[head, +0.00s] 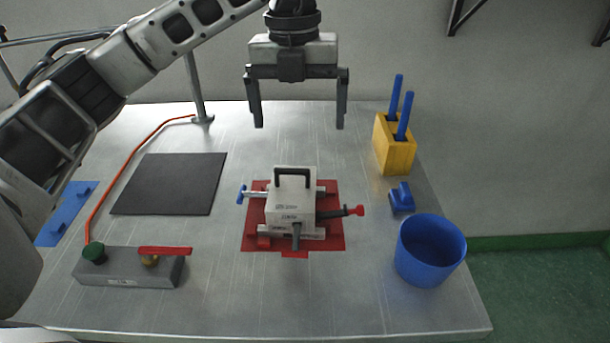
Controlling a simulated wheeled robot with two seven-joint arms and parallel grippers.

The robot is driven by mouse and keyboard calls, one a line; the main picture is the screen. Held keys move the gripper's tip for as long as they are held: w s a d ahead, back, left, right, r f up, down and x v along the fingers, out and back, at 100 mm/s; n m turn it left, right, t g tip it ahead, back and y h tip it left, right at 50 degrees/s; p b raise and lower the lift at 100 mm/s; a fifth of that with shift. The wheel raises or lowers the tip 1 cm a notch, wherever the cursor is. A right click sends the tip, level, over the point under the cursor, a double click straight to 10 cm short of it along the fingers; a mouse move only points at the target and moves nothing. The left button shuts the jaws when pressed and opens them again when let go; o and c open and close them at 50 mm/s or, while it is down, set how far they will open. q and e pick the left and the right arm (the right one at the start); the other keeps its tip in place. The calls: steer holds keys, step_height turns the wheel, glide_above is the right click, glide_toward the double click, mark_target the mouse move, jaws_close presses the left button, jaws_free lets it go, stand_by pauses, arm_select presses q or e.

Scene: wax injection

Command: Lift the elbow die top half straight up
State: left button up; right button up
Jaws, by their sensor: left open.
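The elbow die top half (291,199) is a pale grey block with a black handle (294,172) on top. It sits on a paler lower part of the die (308,232), at the middle of the table on a red plate (333,236). A blue-ended pin sticks out to its left and a red-tipped rod to its right. My left gripper (298,118) points downward above and behind the die, with its two fingers wide apart and nothing between them. It is clear of the handle. My right gripper is out of view.
A blue cup (430,251) stands at the right front. Behind it are a small blue part (401,198) and a yellow block (394,146) holding two blue-handled tools. A black mat (170,184) lies left, behind a grey valve block (128,268) with a red lever.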

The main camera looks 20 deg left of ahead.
mark_target(292, 173)
arm_select(q)
steer(key=shift+y, duration=0.3)
steer(key=f, duration=0.6)
steer(key=a+f+b, duration=0.1)
steer(key=f, duration=0.1)
steer(key=shift+a+f, duration=0.1)
steer(key=shift+f, duration=0.3)
steer(key=shift+s+f+p, duration=0.15)
steer(key=shift+f+p, duration=0.1)
steer(key=shift+f, duration=1.3)
steer(key=shift+s+f+p, duration=0.1)
steer(key=shift+f+p, duration=0.15)
steer(key=shift+f, duration=1.3)
steer(key=c, duration=1.5)
steer(key=shift+r, duration=0.1)
steer(key=shift+c, duration=1.3)
steer(key=shift+r, duration=0.15)
